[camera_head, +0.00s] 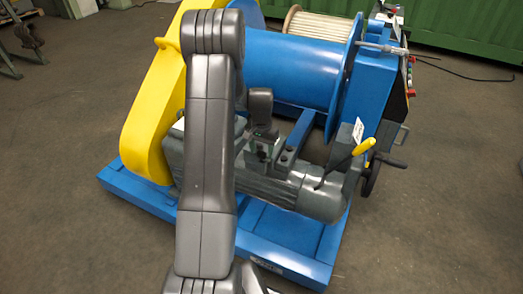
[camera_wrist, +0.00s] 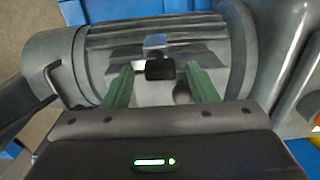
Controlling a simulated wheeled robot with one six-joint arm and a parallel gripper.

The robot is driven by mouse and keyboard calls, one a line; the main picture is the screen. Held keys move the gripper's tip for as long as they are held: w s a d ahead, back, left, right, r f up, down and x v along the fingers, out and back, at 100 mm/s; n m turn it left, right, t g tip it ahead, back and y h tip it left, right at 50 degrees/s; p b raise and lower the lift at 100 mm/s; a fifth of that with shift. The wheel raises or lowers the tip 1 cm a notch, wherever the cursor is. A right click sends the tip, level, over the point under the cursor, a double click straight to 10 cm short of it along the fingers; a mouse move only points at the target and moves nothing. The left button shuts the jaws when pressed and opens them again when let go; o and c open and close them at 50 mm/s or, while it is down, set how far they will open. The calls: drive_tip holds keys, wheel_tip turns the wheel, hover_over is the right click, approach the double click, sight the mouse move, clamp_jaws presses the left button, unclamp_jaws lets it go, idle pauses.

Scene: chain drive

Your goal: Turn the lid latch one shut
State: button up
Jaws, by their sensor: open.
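In the wrist view my gripper (camera_wrist: 158,72) is open, with its two green fingers apart over the finned grey motor (camera_wrist: 100,52). Between the fingertips is a small dark block (camera_wrist: 160,69) with a pale metal piece beside it; it looks like a latch, but I cannot tell for sure. It appears untouched by either finger. A pale flat surface below it, between the fingers, may be a lid. In the head view the motor (camera_head: 318,196) lies on the blue frame, and my arm hides part of it. I cannot make out the latch there.
A yellow chain guard (camera_head: 150,115) stands at the left and a blue drum (camera_head: 290,68) behind. A yellow-handled lever (camera_head: 363,146) and a dark handwheel (camera_head: 371,178) stand at the right. The blue base frame (camera_head: 285,262) borders open floor.

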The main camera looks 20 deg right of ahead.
drive_tip(key=c, duration=1)
drive_tip(key=shift+n, duration=0.4)
drive_tip(key=n, duration=0.3)
drive_tip(key=shift+s+n, duration=0.1)
drive_tip(key=shift+n, duration=0.3)
drive_tip(key=n, duration=0.4)
drive_tip(key=shift+s+a, duration=0.1)
drive_tip(key=n, duration=0.4)
drive_tip(key=shift+s+n+p, duration=0.1)
drive_tip(key=shift+n+p, duration=0.2)
drive_tip(key=shift+n, duration=2.4)
